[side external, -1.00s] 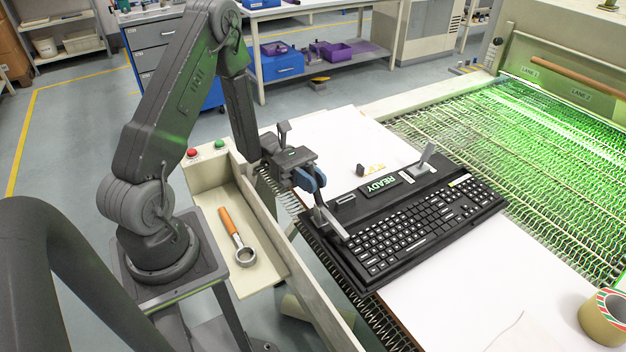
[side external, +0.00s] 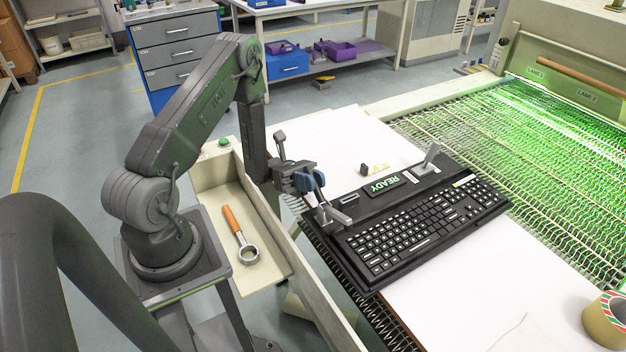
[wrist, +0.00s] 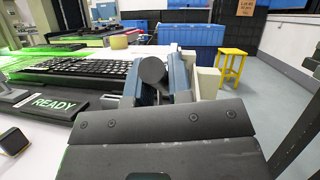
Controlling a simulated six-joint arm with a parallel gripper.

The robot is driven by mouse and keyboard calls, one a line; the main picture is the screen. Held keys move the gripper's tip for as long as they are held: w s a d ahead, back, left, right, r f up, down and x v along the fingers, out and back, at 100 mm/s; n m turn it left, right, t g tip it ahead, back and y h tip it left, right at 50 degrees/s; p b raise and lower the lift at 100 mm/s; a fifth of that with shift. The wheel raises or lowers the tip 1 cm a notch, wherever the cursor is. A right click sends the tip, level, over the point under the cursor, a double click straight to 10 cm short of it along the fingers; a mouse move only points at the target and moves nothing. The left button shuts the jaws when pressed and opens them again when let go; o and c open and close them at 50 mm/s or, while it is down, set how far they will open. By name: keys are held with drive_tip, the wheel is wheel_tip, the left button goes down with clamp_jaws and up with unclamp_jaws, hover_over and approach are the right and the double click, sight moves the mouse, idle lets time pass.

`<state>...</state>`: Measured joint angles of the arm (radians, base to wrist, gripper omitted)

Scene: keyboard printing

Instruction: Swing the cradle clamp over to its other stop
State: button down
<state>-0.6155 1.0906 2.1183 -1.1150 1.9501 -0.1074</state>
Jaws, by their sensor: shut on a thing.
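The black keyboard (side external: 425,230) lies in a dark cradle (side external: 358,203) with a lit READY sign (side external: 381,186). My gripper (side external: 314,186) is above the clamp. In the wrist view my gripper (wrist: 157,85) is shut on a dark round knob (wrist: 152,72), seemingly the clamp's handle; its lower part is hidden. The wrist view also shows the keyboard (wrist: 95,70) at left.
A grey lever (side external: 430,157) stands at the cradle's back right. A wire conveyor (side external: 500,140) glows green beyond. An orange-handled tool (side external: 240,235) lies in the side tray. A tape roll (side external: 606,318) sits front right.

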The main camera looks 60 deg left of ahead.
drive_tip(key=c, duration=1.1)
unclamp_jaws()
drive_tip(key=shift+o, duration=0.2)
drive_tip(key=shift+a+f, duration=0.1)
drive_tip(key=shift+a, duration=0.1)
drive_tip(key=a+f, duration=0.1)
drive_tip(key=a, duration=0.3)
wheel_tip(320, 180, up, 6)
drive_tip(key=shift+s+r, duration=0.15)
drive_tip(key=shift+s, duration=0.3)
drive_tip(key=shift+c, duration=0.4)
